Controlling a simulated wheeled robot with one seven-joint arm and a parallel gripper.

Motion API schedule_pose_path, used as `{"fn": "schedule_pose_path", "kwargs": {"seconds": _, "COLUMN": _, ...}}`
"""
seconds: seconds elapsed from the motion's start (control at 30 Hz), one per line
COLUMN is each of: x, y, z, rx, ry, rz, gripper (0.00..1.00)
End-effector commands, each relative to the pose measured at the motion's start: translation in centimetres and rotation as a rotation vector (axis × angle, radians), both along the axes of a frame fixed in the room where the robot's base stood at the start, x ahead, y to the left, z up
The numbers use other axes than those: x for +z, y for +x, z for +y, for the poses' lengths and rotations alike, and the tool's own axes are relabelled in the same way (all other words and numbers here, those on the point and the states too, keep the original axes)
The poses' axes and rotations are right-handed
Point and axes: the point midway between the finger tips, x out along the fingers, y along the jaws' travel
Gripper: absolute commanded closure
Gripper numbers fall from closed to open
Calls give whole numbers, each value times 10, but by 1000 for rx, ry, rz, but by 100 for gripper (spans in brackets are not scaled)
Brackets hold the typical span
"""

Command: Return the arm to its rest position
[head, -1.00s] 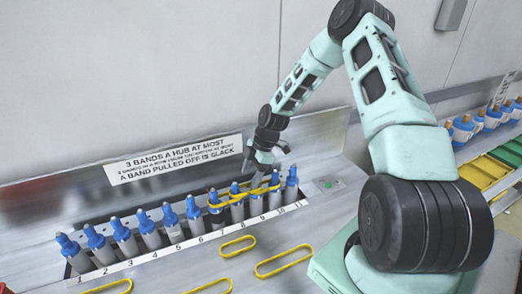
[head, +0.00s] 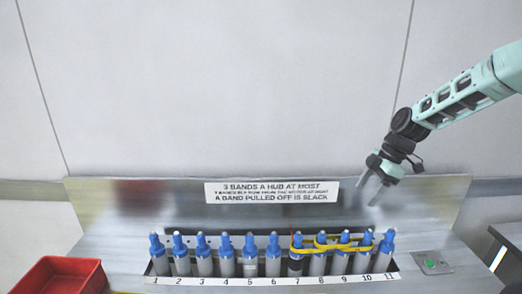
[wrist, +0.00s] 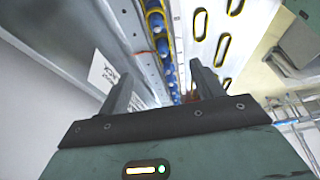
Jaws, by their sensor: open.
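My gripper (head: 369,194) hangs in the air at the right, in front of the back panel, above and to the right of the hub row. Its fingers are apart with nothing between them; the wrist view also shows the empty gripper (wrist: 161,74). My arm reaches in from the right edge. The blue-topped hubs (head: 226,255) stand upright in a numbered row, 1 to 11. Yellow bands (head: 326,245) run around hubs at about 7 to 10; exactly which ones each goes around is hard to tell. An orange-red band shows near hub 7.
A red bin (head: 60,277) stands at the front left. A sign (head: 271,192) is on the back panel (head: 424,200). A small plate with a green button (head: 431,263) lies right of the row. Loose yellow bands (wrist: 222,49) lie on the bench in the wrist view.

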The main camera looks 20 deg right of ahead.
Motion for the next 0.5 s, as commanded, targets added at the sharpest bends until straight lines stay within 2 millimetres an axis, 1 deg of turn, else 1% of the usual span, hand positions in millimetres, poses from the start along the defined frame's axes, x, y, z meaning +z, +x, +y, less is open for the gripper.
{"fn": "schedule_pose_path", "kwargs": {"seconds": 0.07, "x": 0, "y": 0, "z": 3, "rx": 1, "ry": -1, "rz": 2, "gripper": 34}}
{"fn": "schedule_pose_path", "kwargs": {"seconds": 0.17, "x": 3, "y": 0, "z": 25, "rx": -1, "ry": -12, "rz": 26, "gripper": 34}}
{"fn": "schedule_pose_path", "kwargs": {"seconds": 0.27, "x": 7, "y": -6, "z": 70, "rx": -15, "ry": -39, "rz": 77, "gripper": 34}}
{"fn": "schedule_pose_path", "kwargs": {"seconds": 0.3, "x": 9, "y": -11, "z": 92, "rx": -25, "ry": -56, "rz": 101, "gripper": 34}}
{"fn": "schedule_pose_path", "kwargs": {"seconds": 0.33, "x": 10, "y": -15, "z": 109, "rx": -38, "ry": -68, "rz": 120, "gripper": 34}}
{"fn": "schedule_pose_path", "kwargs": {"seconds": 0.37, "x": 12, "y": -21, "z": 126, "rx": -49, "ry": -82, "rz": 138, "gripper": 34}}
{"fn": "schedule_pose_path", "kwargs": {"seconds": 0.4, "x": 14, "y": -30, "z": 148, "rx": -70, "ry": -102, "rz": 161, "gripper": 34}}
{"fn": "schedule_pose_path", "kwargs": {"seconds": 0.47, "x": 17, "y": -45, "z": 178, "rx": -101, "ry": -133, "rz": 187, "gripper": 34}}
{"fn": "schedule_pose_path", "kwargs": {"seconds": 0.5, "x": 19, "y": -56, "z": 197, "rx": -124, "ry": -151, "rz": 203, "gripper": 34}}
